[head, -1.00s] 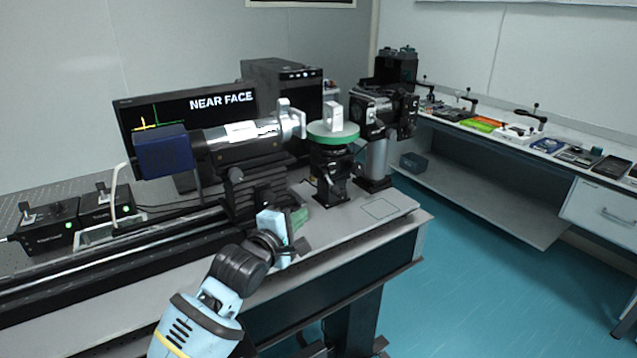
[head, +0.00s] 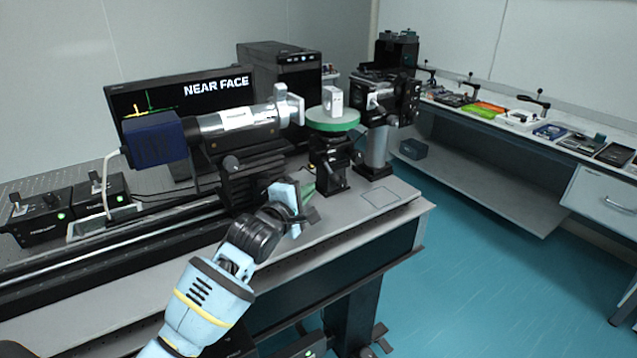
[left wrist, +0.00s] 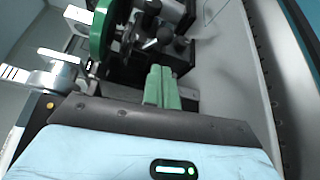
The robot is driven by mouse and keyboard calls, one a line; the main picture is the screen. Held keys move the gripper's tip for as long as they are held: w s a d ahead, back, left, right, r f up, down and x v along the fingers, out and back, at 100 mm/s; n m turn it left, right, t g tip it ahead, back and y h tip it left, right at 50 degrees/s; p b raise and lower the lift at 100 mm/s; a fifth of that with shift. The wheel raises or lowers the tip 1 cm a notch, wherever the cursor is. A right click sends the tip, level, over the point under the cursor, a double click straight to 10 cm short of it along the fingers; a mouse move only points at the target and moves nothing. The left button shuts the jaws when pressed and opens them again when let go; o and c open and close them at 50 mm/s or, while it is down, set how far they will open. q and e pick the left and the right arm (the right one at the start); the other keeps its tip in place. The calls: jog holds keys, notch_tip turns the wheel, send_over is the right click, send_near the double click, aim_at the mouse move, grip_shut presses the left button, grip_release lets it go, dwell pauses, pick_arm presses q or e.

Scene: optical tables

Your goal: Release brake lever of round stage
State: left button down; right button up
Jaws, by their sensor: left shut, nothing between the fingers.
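The round stage (head: 332,122) is a green-rimmed disc on a black mount, with a small white block on top. In the left wrist view its green rim (left wrist: 103,30) stands at the upper left. Small knobs and a silver lever-like part (left wrist: 163,36) show on the dark mount below the disc; I cannot tell for sure which one is the brake lever. My left gripper (head: 309,190) is in front of the mount, low over the table edge, apart from it. Its green fingers (left wrist: 161,72) are shut together and empty, pointing toward the mount. My right gripper is not in view.
A silver tube with a blue end (head: 155,139) lies on a rail to the left of the stage. A black optical unit (head: 388,100) on a post stands close right of it. Two control boxes (head: 37,218) sit at left. The table's front right corner (head: 405,200) is clear.

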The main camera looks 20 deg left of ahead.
aim_at(331, 173)
pick_arm(q)
jog(key=shift+w+d+f, duration=0.1)
jog(key=shift+w+d, duration=0.05)
jog(key=shift+w, duration=0.8)
jog(key=shift+w+d+f, duration=0.1)
jog(key=shift+w, duration=0.85)
jog(key=shift+w+d+f, duration=0.1)
jog(key=shift+w+d, duration=0.05)
jog(key=shift+w, duration=0.8)
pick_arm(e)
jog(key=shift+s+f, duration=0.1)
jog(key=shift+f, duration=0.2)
pick_arm(q)
jog(key=shift+w, duration=0.1)
